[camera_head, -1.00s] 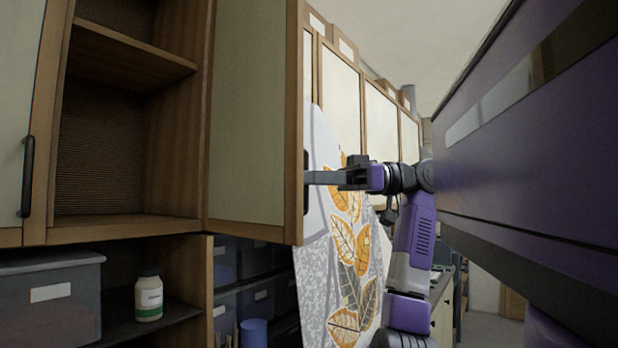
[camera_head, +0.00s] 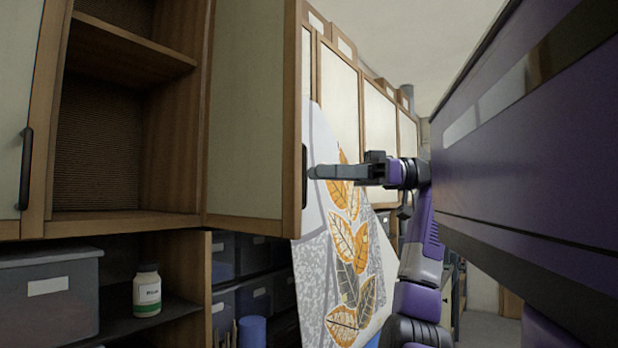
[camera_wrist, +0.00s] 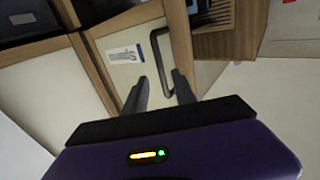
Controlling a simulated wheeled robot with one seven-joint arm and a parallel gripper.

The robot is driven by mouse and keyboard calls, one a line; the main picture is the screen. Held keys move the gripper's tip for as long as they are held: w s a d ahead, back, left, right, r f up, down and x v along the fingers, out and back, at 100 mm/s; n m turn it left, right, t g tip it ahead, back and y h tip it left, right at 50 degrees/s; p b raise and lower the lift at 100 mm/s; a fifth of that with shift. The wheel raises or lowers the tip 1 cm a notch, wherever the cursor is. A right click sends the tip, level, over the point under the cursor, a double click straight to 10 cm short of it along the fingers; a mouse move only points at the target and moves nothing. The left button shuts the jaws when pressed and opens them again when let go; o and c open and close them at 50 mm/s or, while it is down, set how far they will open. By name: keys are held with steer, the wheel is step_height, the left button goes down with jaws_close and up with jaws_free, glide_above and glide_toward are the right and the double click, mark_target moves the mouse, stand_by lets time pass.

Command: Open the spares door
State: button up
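A cream-panelled door with a wooden frame (camera_head: 256,110) stands wide open at the upper cabinet in the head view, showing empty shelves to its left. Its dark handle (camera_head: 304,176) is on the door's free edge. In the wrist view the door panel (camera_wrist: 116,50) carries a small white label (camera_wrist: 126,54), too blurred to read, and the handle (camera_wrist: 160,48) lies beyond the fingertips. My gripper (camera_head: 314,172) is just right of the handle, apart from it.
A closed cream door (camera_head: 12,110) is at the far left. Below are a grey bin (camera_head: 45,305) and a white bottle (camera_head: 147,292) on a shelf. A leaf-patterned panel (camera_head: 340,270) stands behind my arm. More cabinets (camera_head: 380,115) line the wall beyond.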

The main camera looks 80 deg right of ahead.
steer(key=v, duration=0.3)
steer(key=shift+s+d, duration=0.1)
steer(key=shift+s, duration=0.15)
stand_by(0.4)
